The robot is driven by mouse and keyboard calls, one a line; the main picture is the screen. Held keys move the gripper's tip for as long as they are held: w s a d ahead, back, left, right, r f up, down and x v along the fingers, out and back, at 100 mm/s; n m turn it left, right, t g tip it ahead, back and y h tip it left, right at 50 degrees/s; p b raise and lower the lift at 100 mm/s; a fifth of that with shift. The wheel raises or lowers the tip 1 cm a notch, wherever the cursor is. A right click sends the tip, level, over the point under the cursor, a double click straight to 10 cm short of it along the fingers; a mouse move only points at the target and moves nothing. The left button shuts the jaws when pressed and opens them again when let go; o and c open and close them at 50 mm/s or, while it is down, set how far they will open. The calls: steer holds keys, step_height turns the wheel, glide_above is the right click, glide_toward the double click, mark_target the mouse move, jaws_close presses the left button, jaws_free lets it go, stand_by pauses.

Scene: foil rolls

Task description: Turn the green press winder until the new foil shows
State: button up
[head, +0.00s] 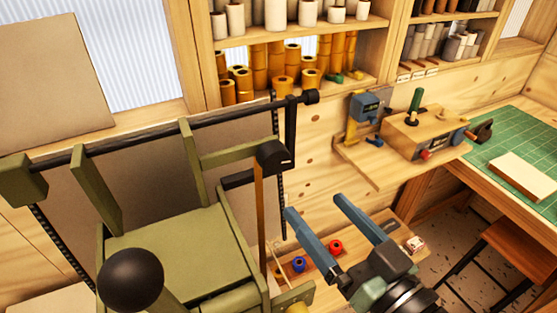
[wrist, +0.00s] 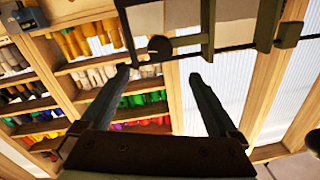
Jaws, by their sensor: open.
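The green press (head: 170,250) fills the left of the head view, with a black bar (head: 180,125) across its top and a large dark ball knob (head: 131,279) in front. A black crank (head: 290,130) hangs at the bar's right end and looks like the winder. A dull grey-brown sheet (head: 135,180) shows behind the frame; I cannot tell if it is foil. My gripper (head: 316,208) is open and empty, below and right of the crank. In the wrist view, a dark round end (wrist: 159,47) appears between and beyond my open fingertips (wrist: 160,76).
Shelves of foil rolls (head: 285,65) stand behind. A blue device (head: 366,106) and a wooden box with a green handle (head: 420,130) sit on a ledge at right. A green cutting mat (head: 510,145) lies on the far-right bench. Small coloured rolls (head: 299,264) lie low beside my gripper.

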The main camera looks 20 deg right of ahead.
mark_target(278, 162)
steer(key=w+n+p, duration=0.1)
steer(key=w+p, duration=0.1)
steer(key=w, duration=0.2)
steer(key=w+a+n+p, duration=0.1)
steer(key=w+p, duration=0.1)
steer(key=w, duration=0.2)
steer(key=w+p, duration=0.2)
steer(key=w, duration=0.2)
steer(key=shift+a+r+n, duration=0.15)
steer(key=shift+n, duration=0.25)
steer(key=shift+w, duration=0.5)
steer(key=c, duration=1.4)
